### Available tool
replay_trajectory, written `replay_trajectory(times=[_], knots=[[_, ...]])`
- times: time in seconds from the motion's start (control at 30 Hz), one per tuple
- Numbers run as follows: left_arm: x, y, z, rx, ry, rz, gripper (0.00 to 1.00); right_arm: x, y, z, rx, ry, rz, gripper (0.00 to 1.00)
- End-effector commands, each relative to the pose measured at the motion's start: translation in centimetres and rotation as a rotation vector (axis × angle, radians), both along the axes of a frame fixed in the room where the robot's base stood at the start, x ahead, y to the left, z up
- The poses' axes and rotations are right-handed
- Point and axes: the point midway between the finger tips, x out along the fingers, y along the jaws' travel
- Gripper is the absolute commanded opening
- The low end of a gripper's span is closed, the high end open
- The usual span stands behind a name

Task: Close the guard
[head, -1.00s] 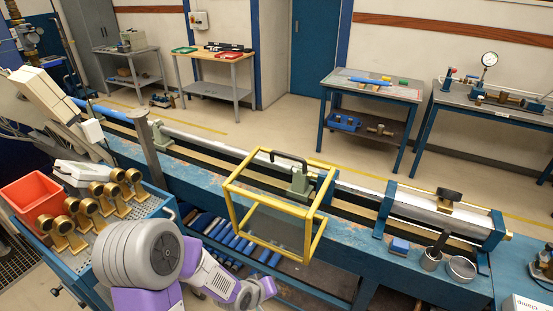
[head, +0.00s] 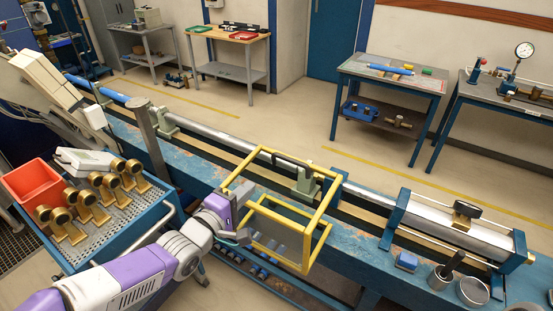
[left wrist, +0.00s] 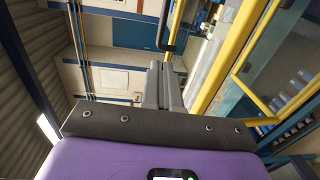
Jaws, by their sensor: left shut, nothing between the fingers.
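The guard is a yellow open-bar frame (head: 327,207) with a dark handle (head: 291,160) at its back upper edge. My right gripper is out of view.
A blue trolley (head: 150,232) with brass meters and a red bin (head: 31,183) stands at the left, near my arm. A green clamp (head: 304,182) sits on the bench behind the guard. Metal cups (head: 472,291) and a blue block (head: 406,262) lie to the right.

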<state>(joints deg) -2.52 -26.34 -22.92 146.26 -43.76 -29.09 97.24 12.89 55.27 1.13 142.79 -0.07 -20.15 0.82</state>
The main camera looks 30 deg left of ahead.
Motion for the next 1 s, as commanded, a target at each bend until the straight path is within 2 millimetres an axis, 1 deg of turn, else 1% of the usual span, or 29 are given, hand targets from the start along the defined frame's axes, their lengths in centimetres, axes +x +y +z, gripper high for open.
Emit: replay_trajectory(times=[0.03,0.43,0.6,0.8,1.0], knots=[[0.5,-0.1,0.1,0.002,0.008,-0.001,0.0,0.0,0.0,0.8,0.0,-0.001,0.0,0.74],[3.9,-0.3,-0.1,0.002,0.008,0.001,0.0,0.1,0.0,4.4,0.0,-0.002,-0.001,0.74],[6.8,-0.6,-0.7,0.003,0.004,0.0,0.0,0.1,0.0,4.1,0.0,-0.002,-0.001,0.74],[10.1,-0.8,-0.9,0.003,0.005,0.0,0.0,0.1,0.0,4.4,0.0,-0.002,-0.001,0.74],[12.2,-1.0,-0.9,0.004,0.002,0.001,0.0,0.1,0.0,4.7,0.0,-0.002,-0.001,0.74]])
